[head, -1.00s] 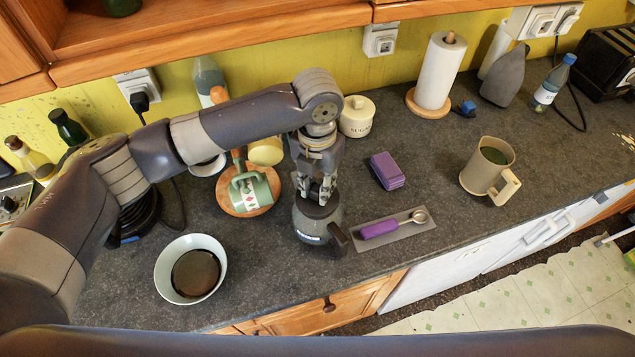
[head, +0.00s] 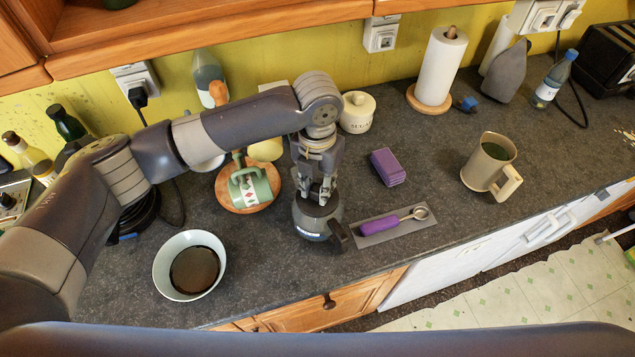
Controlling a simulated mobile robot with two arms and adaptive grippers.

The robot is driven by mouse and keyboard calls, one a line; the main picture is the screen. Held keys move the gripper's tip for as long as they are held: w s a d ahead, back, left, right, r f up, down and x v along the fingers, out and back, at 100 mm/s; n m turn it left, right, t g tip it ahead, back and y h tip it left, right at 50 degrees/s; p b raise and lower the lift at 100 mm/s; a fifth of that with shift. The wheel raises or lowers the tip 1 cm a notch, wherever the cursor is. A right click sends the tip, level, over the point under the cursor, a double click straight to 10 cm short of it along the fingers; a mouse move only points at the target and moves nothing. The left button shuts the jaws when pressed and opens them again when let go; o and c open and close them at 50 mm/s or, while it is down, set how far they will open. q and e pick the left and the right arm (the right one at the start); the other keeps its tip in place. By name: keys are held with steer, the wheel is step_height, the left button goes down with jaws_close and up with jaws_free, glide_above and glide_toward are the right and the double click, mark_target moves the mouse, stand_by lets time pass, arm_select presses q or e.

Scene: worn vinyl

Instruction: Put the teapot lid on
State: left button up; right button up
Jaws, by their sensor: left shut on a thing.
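The grey teapot (head: 312,228) stands on the dark worktop near its front edge, its dark handle pointing to the lower right. The dark lid (head: 313,209) is at the top of the teapot, over its opening. My left gripper (head: 320,194) points down from above and is shut on the lid, its fingers hiding the knob. I cannot tell whether the lid sits fully flush on the rim. My right gripper is not in view.
A bowl of dark liquid (head: 219,262) stands left of the teapot. A green mug (head: 252,190) lies on a round wooden board behind. A purple-handled scoop (head: 380,226) lies on a grey mat to the right.

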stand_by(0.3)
arm_select(q)
steer(key=o, duration=1.1)
steer(key=shift+o, duration=0.2)
steer(key=shift+r, duration=0.2)
steer(key=shift+r+p, duration=1)
steer(key=shift+p, duration=0.15)
steer(key=shift+r, duration=0.95)
steer(key=shift+r, duration=0.15)
step_height(320, 180, up, 12)
